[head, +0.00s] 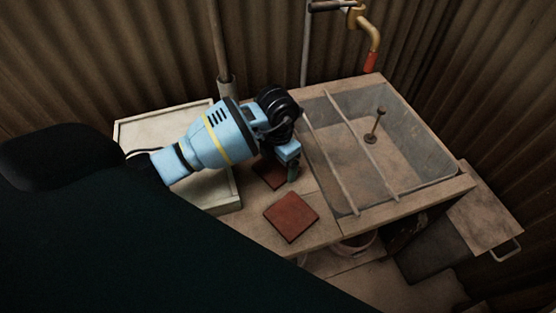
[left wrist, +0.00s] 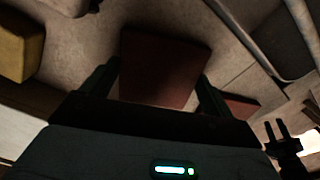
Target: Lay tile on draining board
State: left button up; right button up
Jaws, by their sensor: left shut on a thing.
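My left gripper (head: 286,168) is over the draining board (head: 255,228), left of the basin. In the left wrist view its dark fingers (left wrist: 158,85) are on both sides of a dark red tile (left wrist: 160,65), shut on it. That tile also shows partly behind the gripper in the head view (head: 268,175), low at the board; I cannot tell whether it touches. A second red tile (head: 291,216) lies flat on the board nearer the front edge; its corner shows in the left wrist view (left wrist: 240,103). A dark two-pronged shape, apparently my right gripper (left wrist: 283,137), shows with its prongs apart.
A basin (head: 400,140) with two rods across it and an upright plunger-like thing (head: 376,125) is at right. A tap (head: 368,40) is behind. A pale tray (head: 220,204) is left of the board. A yellowish block (left wrist: 20,45) shows in the left wrist view.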

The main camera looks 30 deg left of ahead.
aim_at(278, 166)
pick_arm(q)
jog(key=shift+f, duration=0.15)
jog(key=o, duration=0.9)
jog(key=shift+o, duration=0.2)
jog(key=shift+r, duration=0.2)
notch_tip(278, 166, up, 12)
jog(key=shift+p, duration=0.45)
jog(key=shift+s+f, duration=0.1)
